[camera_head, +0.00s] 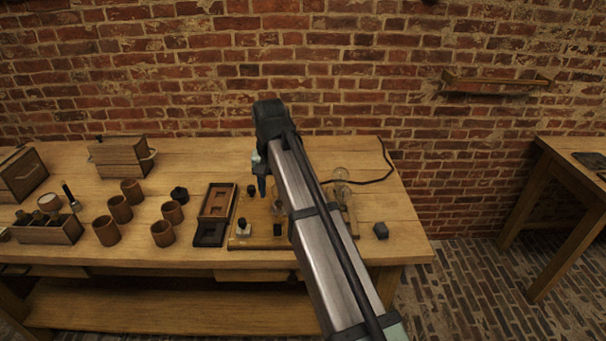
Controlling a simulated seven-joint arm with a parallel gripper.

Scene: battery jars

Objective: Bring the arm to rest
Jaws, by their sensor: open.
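My arm reaches in from the lower right, over the right part of the wooden workbench (340,153). My gripper (262,188) points down above a wooden board (256,242) with small fittings on it. The gripper is open, and I see nothing between its fingers. The arm link hides part of the board and of the glass pieces (341,178) beside it. I cannot tell the exact height of the fingertips above the board.
A brown tray with a dark part (210,234) lies left of the board. Several brown jars (120,209), a bottle crate (50,232) and a wooden box (119,158) stand further left. A brick wall is behind.

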